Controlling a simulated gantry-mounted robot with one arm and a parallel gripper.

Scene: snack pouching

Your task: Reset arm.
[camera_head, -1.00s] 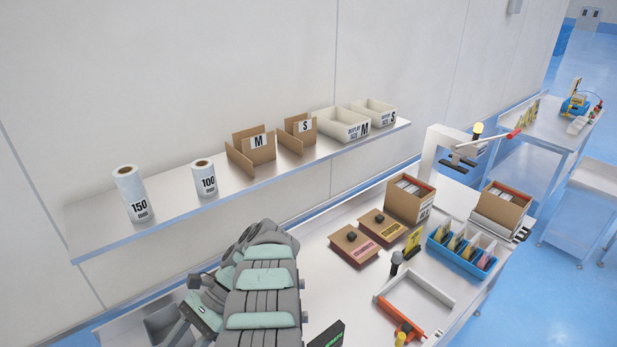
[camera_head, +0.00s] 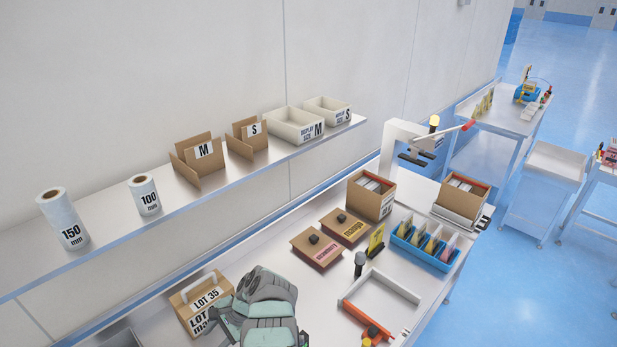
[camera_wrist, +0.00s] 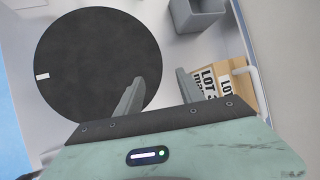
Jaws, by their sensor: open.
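My arm is at the bottom of the head view, folded over the near part of the bench (camera_head: 284,245). My gripper (camera_wrist: 158,92) shows in the wrist view with its two grey fingers spread apart and nothing between them. The fingers point over the bench surface, between a round black disc (camera_wrist: 97,62) on the left and a cardboard box marked LOT (camera_wrist: 238,87) on the right. The same LOT box (camera_head: 201,301) stands beside my arm in the head view. My gripper's fingertips are hidden in the head view.
A wall shelf (camera_head: 112,226) with label rolls, cardboard holders and white bins runs behind the bench. Two brown lidded boxes (camera_head: 318,249), a blue divided tray (camera_head: 424,258) and a white frame (camera_head: 390,292) are to the right of my arm. A grey bin (camera_wrist: 196,14) is near the gripper.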

